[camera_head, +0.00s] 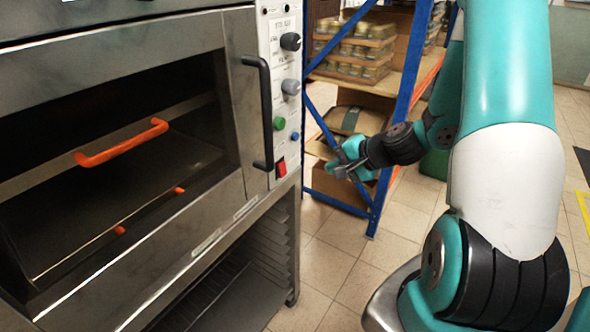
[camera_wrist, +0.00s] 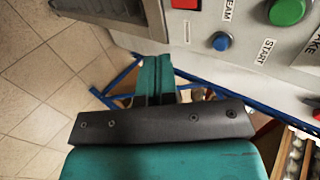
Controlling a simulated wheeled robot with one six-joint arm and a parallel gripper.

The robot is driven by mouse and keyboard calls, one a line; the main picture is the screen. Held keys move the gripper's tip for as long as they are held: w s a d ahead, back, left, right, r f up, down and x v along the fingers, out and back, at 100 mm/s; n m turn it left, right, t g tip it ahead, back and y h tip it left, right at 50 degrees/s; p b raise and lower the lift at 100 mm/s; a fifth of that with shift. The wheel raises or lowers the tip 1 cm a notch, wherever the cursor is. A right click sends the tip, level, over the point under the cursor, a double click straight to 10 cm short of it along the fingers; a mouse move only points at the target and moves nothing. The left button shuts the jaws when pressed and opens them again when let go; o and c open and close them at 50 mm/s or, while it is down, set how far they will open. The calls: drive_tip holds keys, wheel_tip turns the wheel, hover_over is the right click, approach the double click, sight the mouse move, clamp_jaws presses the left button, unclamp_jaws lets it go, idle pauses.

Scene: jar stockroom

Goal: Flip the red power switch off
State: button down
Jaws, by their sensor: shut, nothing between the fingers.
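The red power switch (camera_head: 281,168) is at the bottom of the oven's light control panel (camera_head: 280,110) in the head view. In the wrist view the red switch (camera_wrist: 186,4) is cut off by the top edge, so its on or off position cannot be told. My gripper (camera_head: 336,167) is to the right of the switch, at about its height, apart from the panel. In the wrist view my gripper (camera_wrist: 153,68) has its teal fingers together with nothing between them, pointing below and left of the switch.
Above the switch are a blue button (camera_head: 294,136), a green button (camera_head: 278,123) and knobs (camera_head: 290,87). A black door handle (camera_head: 262,115) stands out left of the panel. A blue-framed rack (camera_head: 400,110) with jars and boxes stands behind my gripper. Tiled floor (camera_head: 330,260) is clear in front.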

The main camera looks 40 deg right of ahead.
drive_tip(key=p, duration=0.2)
approach(286, 174)
wheel_tip(286, 174, down, 4)
drive_tip(key=w, duration=0.2)
drive_tip(key=shift+w+a+f+p, duration=0.15)
drive_tip(key=shift+w+a+p, duration=0.25)
drive_tip(key=shift+w, duration=0.45)
drive_tip(key=shift+w+a+f+p, duration=0.2)
drive_tip(key=shift+w+a, duration=0.35)
drive_tip(key=shift+w, duration=0.25)
